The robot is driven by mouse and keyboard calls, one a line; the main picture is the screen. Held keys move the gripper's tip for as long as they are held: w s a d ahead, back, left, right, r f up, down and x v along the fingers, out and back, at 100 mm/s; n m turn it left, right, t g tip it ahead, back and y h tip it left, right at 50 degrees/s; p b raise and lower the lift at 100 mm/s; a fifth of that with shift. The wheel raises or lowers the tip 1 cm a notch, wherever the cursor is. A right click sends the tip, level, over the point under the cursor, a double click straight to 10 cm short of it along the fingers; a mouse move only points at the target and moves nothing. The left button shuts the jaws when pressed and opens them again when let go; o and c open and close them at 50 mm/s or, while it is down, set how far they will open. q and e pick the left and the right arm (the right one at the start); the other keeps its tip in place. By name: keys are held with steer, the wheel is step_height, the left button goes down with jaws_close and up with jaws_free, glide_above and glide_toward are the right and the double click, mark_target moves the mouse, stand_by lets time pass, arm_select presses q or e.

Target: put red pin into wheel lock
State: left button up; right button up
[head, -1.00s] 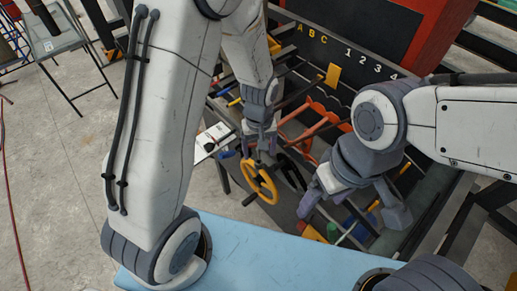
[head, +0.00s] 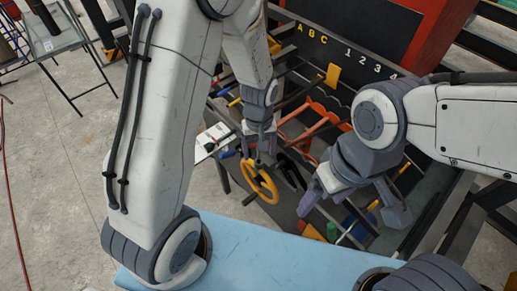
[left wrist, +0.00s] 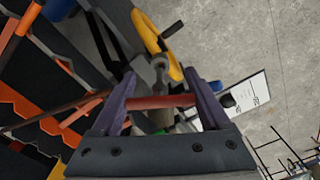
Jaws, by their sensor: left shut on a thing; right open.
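My left gripper (head: 262,150) is just above the yellow wheel (head: 262,184) in the head view. In the left wrist view it (left wrist: 163,100) is shut on the red pin (left wrist: 160,102), which lies crosswise between the fingers with a dark knob at its right end. The yellow wheel also shows in the wrist view (left wrist: 150,32). A grey piece (left wrist: 148,74) between wheel and pin may be the wheel lock; I cannot tell whether the pin touches it. My right gripper (head: 350,208) is open and empty, right of the wheel.
Orange holders (head: 318,125) and dark bars fill the rack behind. A board with letters and numbers (head: 345,38) stands at the back. A white sheet (head: 212,140) lies left of my left gripper. A light blue surface (head: 250,255) is in front.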

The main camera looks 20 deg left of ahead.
mark_target(259, 159)
arm_select(q)
steer(key=shift+f+b, duration=1.6)
steer(key=shift+f, duration=0.55)
steer(key=shift+r, duration=0.15)
steer(key=shift+r+p, duration=1.7)
steer(key=shift+r, duration=0.05)
stand_by(0.6)
steer(key=shift+f+b, duration=1.25)
steer(key=shift+f, duration=0.7)
steer(key=o, duration=1.3)
step_height(259, 159, up, 11)
steer(key=shift+f+b, duration=0.2)
steer(key=shift+b, duration=0.35)
